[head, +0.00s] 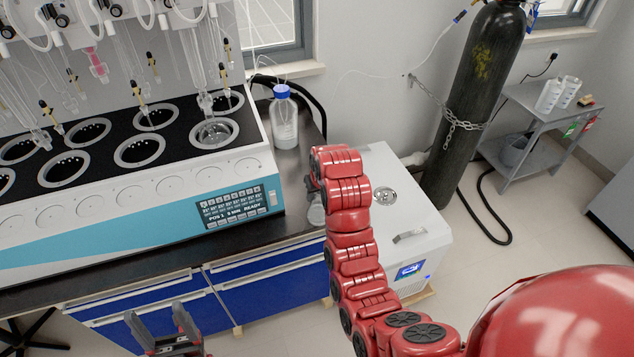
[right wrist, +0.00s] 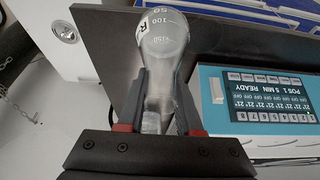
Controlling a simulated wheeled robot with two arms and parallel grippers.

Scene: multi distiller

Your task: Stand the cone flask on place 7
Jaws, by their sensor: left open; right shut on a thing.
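The clear cone flask (right wrist: 163,40) with printed volume marks is between the fingers of my right gripper (right wrist: 160,100), which is shut on its narrow neck. Its wide end points away from the gripper. In the head view a small part of the flask (head: 316,213) shows left of my right arm, near the bench's right end; my arm hides the rest. The distiller (head: 120,190) has two rows of round wells; no place numbers are readable on them. The front right well (head: 213,133) holds a glass vessel. My left gripper (head: 155,322) is open and empty in front of the blue drawers.
A blue-capped bottle (head: 284,120) stands on the bench beside the distiller's right end. Glass tubes and clamps hang above the wells. A white floor unit (head: 405,215) stands right of the bench, with a chained black gas cylinder (head: 470,100) behind it.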

